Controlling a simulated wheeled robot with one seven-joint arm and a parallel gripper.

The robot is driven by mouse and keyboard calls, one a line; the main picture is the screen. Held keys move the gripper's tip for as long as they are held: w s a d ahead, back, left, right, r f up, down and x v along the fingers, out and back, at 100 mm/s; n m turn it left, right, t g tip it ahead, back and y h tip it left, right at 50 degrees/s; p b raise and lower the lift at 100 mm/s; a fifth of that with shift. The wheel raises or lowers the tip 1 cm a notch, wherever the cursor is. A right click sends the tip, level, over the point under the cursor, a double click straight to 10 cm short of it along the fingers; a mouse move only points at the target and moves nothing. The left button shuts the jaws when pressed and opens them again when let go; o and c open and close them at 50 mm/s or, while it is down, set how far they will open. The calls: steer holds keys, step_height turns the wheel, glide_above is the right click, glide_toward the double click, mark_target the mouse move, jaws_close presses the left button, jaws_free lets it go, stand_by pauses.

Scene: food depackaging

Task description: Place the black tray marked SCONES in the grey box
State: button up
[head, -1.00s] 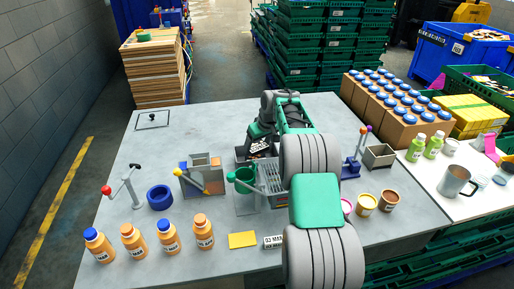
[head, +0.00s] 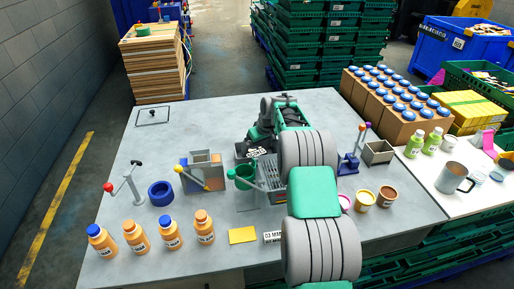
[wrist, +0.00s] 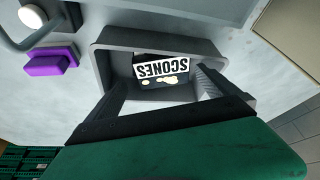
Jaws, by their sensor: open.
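The black tray marked SCONES (wrist: 150,83) lies within the walls of the grey box (wrist: 104,62) in the wrist view, its label upside down in the picture. The grey box (head: 240,155) stands on the table, partly hidden by my arm. My gripper (wrist: 162,78) is open, with one finger on each side of the tray and both reaching into the box. Whether the fingers touch the tray or the walls cannot be told. In the head view my gripper (head: 260,137) is over the box.
A green cup (head: 242,176) on a stand and a grey caddy (head: 203,168) are close in front of the box. Orange bottles (head: 171,234) line the front left.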

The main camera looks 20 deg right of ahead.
steer(key=b+v, duration=0.2)
steer(key=v, duration=0.9)
steer(key=shift+r, duration=0.35)
steer(key=shift+d, duration=0.1)
